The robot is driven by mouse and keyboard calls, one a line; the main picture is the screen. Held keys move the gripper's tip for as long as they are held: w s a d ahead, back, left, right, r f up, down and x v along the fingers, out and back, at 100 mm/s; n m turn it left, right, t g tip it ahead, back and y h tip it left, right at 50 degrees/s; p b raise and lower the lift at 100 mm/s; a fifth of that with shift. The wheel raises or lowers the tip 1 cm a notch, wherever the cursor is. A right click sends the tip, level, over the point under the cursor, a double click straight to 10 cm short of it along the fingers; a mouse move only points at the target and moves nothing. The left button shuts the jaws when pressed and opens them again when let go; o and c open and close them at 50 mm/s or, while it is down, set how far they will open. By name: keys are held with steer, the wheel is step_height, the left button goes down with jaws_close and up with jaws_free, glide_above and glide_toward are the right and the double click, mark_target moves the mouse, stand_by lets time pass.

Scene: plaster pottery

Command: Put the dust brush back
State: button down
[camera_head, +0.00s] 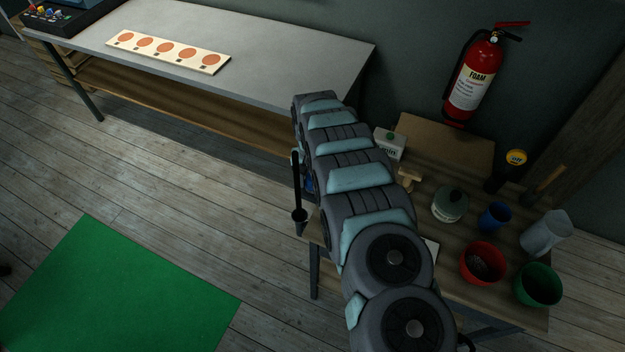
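I cannot make out the dust brush for certain. A tan wooden piece (409,181) shows beside my arm on the small wooden table (455,190), and most of it is hidden, so I cannot tell if it is the brush. A wooden handle (551,178) leans at the table's right back. A black long-handled tool (297,190) is upright at the table's left edge. My arm crosses the middle of the view and covers the table's left part. My gripper does not show.
Red (482,263), green (538,284) and blue (495,216) containers, a clear jug (545,233) and a lidded jar (449,204) crowd the small table. A fire extinguisher (475,80) hangs behind. A long grey bench (270,70) holds a board with orange discs (170,50). The green mat (120,290) is clear.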

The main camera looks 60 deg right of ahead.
steer(key=c, duration=0.7)
jaws_free()
steer(key=shift+f, duration=0.1)
steer(key=r, duration=1.2)
steer(key=shift+w+d+r, duration=0.15)
steer(key=shift+w, duration=0.05)
